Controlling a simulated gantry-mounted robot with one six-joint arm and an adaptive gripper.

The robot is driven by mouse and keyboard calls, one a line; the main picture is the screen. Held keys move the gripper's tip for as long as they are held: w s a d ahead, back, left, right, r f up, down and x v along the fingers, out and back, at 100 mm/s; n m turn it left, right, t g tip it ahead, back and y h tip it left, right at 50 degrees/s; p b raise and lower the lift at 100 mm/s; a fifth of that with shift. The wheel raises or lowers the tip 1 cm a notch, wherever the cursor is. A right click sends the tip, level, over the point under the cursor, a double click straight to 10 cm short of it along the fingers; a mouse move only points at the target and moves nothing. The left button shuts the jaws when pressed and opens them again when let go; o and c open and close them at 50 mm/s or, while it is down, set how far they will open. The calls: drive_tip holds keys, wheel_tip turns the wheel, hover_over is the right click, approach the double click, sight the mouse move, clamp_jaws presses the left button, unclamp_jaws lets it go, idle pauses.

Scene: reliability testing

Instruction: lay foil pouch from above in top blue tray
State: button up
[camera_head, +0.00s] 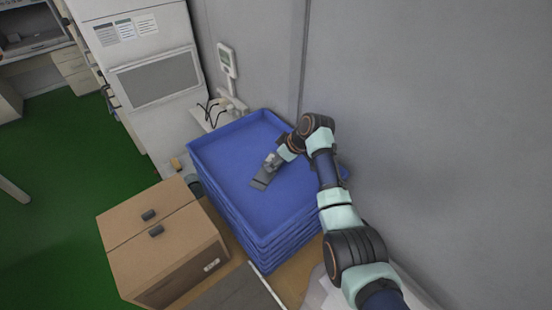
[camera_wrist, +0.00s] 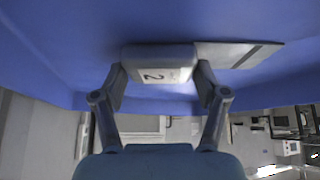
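The top blue tray (camera_head: 228,163) is the uppermost of a stack of blue trays and looks empty apart from the pouch. The grey foil pouch (camera_head: 261,182) is over the tray's floor, right of its middle, low inside the rim. In the wrist view the pouch (camera_wrist: 160,72) shows a pale block marked "2", with a flat grey part and dark stripe reaching right. My gripper (camera_head: 271,163) is at the pouch; in the wrist view its two fingertips (camera_wrist: 160,80) close on the block's two ends. Whether the pouch touches the tray floor cannot be told.
A closed cardboard box (camera_head: 160,240) stands left of the trays. A grey wall (camera_head: 430,90) rises close behind and right of them. A white cabinet (camera_head: 150,75) and a wall-mounted display device (camera_head: 226,62) stand behind. The tray's left side is clear.

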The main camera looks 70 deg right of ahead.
drive_tip(key=o, duration=0.4)
drive_tip(key=p+v, duration=0.1)
drive_tip(key=v, duration=1.1)
drive_tip(key=shift+r, duration=0.2)
